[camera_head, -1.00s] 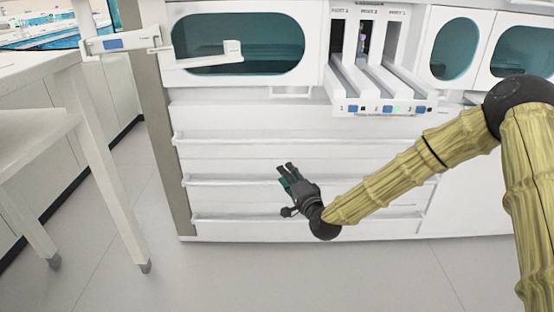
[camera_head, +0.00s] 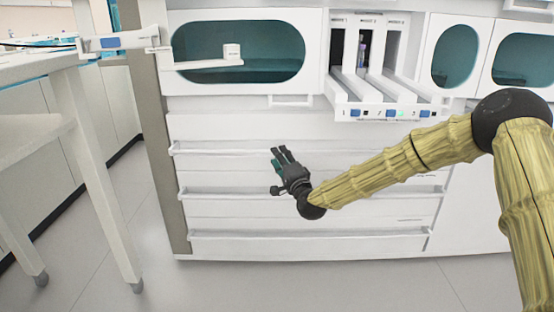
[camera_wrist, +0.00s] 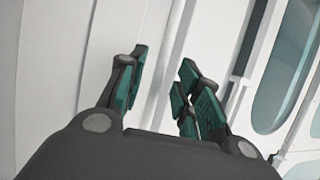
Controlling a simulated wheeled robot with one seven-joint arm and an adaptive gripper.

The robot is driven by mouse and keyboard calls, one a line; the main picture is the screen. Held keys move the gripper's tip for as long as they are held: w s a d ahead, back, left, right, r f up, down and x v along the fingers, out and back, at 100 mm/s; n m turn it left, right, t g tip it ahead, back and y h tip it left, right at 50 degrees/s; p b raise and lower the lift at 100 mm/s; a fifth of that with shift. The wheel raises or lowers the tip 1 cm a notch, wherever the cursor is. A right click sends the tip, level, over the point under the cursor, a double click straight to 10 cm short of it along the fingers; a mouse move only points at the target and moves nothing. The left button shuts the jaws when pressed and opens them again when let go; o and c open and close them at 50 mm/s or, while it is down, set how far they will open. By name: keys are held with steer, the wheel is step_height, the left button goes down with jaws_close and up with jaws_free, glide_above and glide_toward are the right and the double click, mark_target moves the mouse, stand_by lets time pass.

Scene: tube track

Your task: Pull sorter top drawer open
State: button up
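The sorter (camera_head: 215,128) is a white cabinet facing me, with wide flat drawers low on its front. The top drawer's long white handle rail (camera_head: 225,149) runs across the front, and the drawer looks shut. My gripper (camera_head: 278,157) is in front of this rail, with its fingertips close to the rail's height. I cannot tell whether they touch it. In the wrist view my gripper (camera_wrist: 162,65) has its green-padded fingers apart, and a pale rail-like strip (camera_wrist: 174,45) runs between them in the picture. My gripper hides a small part of the drawer front.
Two lower handle rails (camera_head: 225,192) (camera_head: 300,236) lie below. Above are a dark oval window (camera_head: 205,45), a small projecting shelf (camera_head: 210,64) and a tube rack (camera_head: 385,112) jutting out. A white table (camera_head: 105,165) stands at left. The floor (camera_head: 230,285) in front is clear.

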steer(key=shift+b+x, duration=0.35)
steer(key=shift+x, duration=0.95)
steer(key=shift+r, duration=0.1)
jaws_close()
